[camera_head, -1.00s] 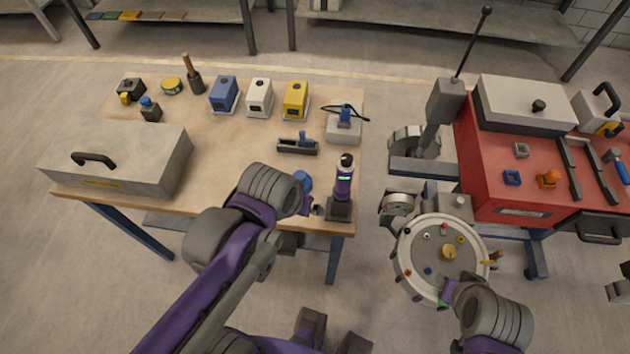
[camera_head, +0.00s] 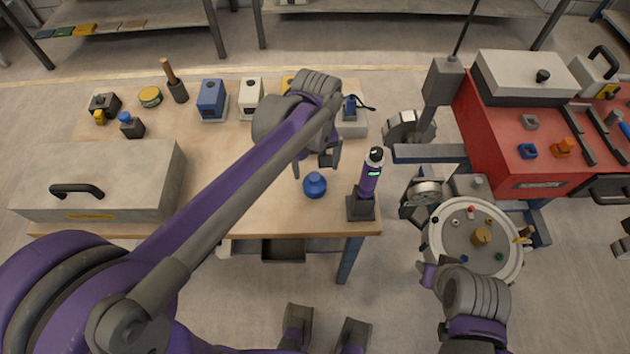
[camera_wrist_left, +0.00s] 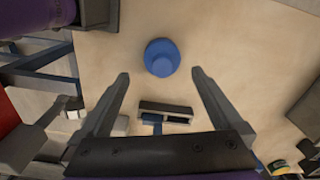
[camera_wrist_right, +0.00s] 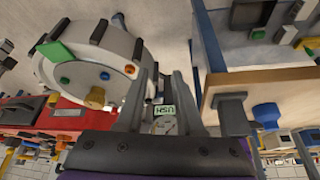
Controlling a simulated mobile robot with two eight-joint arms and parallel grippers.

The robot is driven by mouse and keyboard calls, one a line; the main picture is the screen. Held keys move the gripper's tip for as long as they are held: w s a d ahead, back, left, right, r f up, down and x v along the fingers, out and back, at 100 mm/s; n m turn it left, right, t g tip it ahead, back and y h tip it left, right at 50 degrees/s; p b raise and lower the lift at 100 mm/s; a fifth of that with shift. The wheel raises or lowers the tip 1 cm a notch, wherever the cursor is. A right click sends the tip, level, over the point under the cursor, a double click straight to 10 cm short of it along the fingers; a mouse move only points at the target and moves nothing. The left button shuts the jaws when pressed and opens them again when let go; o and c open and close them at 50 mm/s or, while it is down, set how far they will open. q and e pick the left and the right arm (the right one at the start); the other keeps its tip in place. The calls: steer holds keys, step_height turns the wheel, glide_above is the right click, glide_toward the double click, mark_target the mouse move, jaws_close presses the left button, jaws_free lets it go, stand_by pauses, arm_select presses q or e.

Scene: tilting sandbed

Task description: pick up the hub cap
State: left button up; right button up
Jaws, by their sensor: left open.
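A blue round piece with a raised round top, which I take for the hub cap (camera_head: 315,185), sits on the wooden table near its front edge. In the left wrist view the hub cap (camera_wrist_left: 161,57) lies just past my fingertips, in line with the gap between them. My left gripper (camera_head: 322,162) is open and empty, above and just behind it. It also shows in the left wrist view (camera_wrist_left: 160,76). My right gripper (camera_head: 432,275) is by the front left of the round bed. In the right wrist view its fingers (camera_wrist_right: 160,76) stand apart with nothing seen held.
A purple upright device (camera_head: 370,178) stands right of the cap at the table (camera_head: 235,205) edge. A grey case (camera_head: 120,170) fills the table's left. A dark holder (camera_wrist_left: 165,112) lies near my left fingers. The round bed (camera_head: 430,245) carries small pegs.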

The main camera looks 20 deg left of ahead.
mark_target(314, 176)
arm_select(q)
step_height(314, 176, down, 5)
steer(key=shift+s+a+f, duration=0.1)
steer(key=shift+s+f, duration=0.05)
steer(key=shift+f, duration=0.05)
steer(key=c, duration=1.4)
